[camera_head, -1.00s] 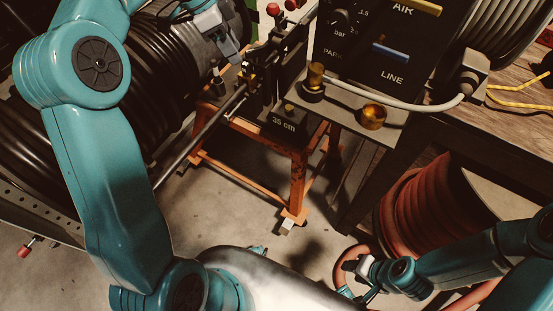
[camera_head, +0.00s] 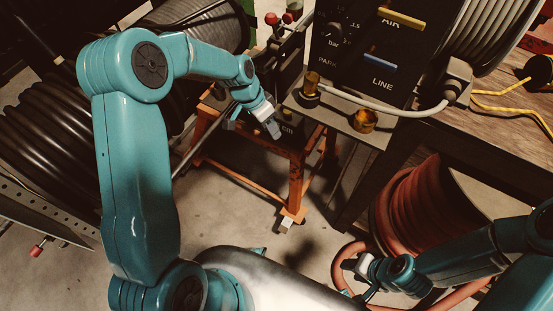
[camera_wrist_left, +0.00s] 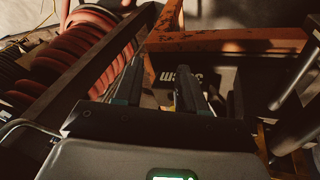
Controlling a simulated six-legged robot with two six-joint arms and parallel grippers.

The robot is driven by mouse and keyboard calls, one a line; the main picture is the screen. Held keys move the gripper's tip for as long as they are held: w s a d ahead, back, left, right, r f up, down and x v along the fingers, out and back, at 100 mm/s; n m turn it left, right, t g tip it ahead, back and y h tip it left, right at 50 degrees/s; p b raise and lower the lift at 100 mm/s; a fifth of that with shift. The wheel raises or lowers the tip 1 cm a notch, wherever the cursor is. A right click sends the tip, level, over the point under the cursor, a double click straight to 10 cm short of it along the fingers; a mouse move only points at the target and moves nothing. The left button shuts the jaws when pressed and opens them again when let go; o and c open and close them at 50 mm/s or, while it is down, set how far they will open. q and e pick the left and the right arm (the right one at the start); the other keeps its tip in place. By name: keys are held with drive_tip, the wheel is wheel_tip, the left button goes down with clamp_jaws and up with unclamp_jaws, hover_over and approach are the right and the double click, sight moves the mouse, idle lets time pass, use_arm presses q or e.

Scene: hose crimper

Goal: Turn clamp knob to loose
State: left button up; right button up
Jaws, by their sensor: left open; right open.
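No knob in view is clearly marked as the clamp knob. A dark block on the orange stand bears a "35 cm" label, which shows upside down in the left wrist view (camera_wrist_left: 182,76). In the head view my left gripper (camera_head: 271,128) covers most of this block. In the left wrist view my left gripper (camera_wrist_left: 158,84) is open, its two dark fingers apart with the label beyond them. Nothing is seen held. My right gripper (camera_head: 358,277) is open and empty by the red hose at the lower right.
A black panel (camera_head: 350,55) marked AIR and LINE stands behind, with brass knobs (camera_head: 311,84) (camera_head: 363,120) on the ledge before it. Red-ball levers (camera_head: 272,18) rise behind the orange stand (camera_head: 296,190). A red hose reel (camera_head: 415,205) stands at right.

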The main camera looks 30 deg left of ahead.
use_arm(q)
drive_tip(key=s+d+f+n+p, duration=0.1)
drive_tip(key=s+d+f+n, duration=0.1)
drive_tip(key=s+d+f, duration=0.3)
drive_tip(key=shift+s+d+f+n+p, duration=0.15)
drive_tip(key=shift+s+f+n+p, duration=0.2)
drive_tip(key=shift+s+f, duration=0.25)
use_arm(e)
wheel_tip(320, 180, up, 2)
use_arm(q)
drive_tip(key=shift+w, duration=0.2)
